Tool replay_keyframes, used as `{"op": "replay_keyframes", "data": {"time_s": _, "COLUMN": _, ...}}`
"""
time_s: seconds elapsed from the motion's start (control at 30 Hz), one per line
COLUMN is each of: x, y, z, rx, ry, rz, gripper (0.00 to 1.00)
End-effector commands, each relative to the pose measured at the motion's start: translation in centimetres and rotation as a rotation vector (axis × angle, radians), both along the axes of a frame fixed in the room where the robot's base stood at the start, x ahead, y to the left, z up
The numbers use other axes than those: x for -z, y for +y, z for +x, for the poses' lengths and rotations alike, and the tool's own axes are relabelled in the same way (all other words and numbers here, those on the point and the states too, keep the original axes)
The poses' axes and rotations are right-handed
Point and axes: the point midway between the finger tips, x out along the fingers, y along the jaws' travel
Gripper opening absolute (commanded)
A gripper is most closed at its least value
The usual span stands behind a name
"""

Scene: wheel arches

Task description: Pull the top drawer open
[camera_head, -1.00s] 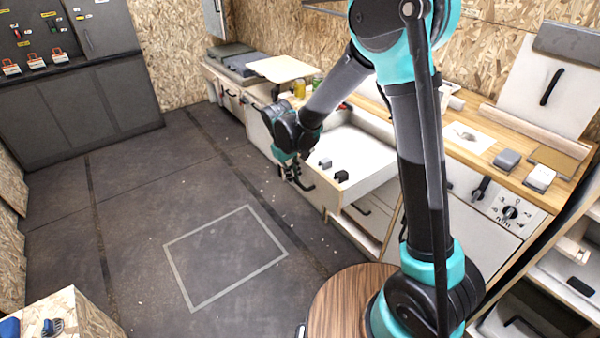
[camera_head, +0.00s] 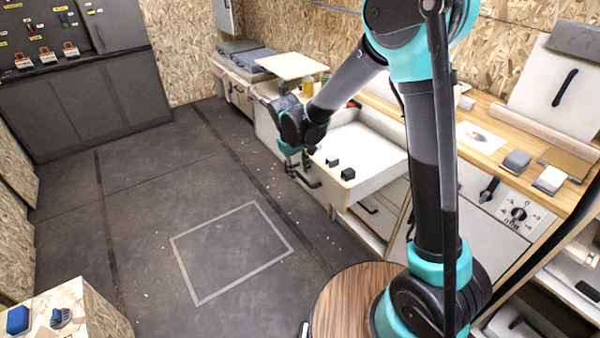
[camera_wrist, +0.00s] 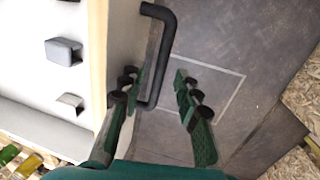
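The top drawer (camera_head: 376,178) is pulled out from the white cabinet under the wooden worktop, and its inside shows. Its dark bar handle (camera_wrist: 168,55) is on the front panel and also shows in the head view (camera_head: 309,181). My gripper (camera_wrist: 158,88) is at the handle, with its fingers apart. In the wrist view the left finger lies on the drawer-front side of the bar and the right finger on the outer side, with a gap to the bar. Whether the left finger touches the bar is unclear. My gripper also shows in the head view (camera_head: 294,166).
The dark floor (camera_head: 180,180) in front is clear, with a pale marked rectangle. A wooden box (camera_head: 95,310) stands at the lower left.

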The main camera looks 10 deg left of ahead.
Motion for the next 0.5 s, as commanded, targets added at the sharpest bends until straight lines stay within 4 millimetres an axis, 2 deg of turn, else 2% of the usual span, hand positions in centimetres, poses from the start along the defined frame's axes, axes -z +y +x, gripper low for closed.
{"op": "replay_keyframes", "data": {"time_s": 0.3, "x": -6.1, "y": 0.8, "z": -0.9, "rx": -0.001, "ry": 0.000, "rz": 0.000, "gripper": 0.33}}
{"op": "replay_keyframes", "data": {"time_s": 0.5, "x": -9.3, "y": 1.3, "z": -1.3, "rx": -0.001, "ry": 0.000, "rz": 0.000, "gripper": 0.33}}
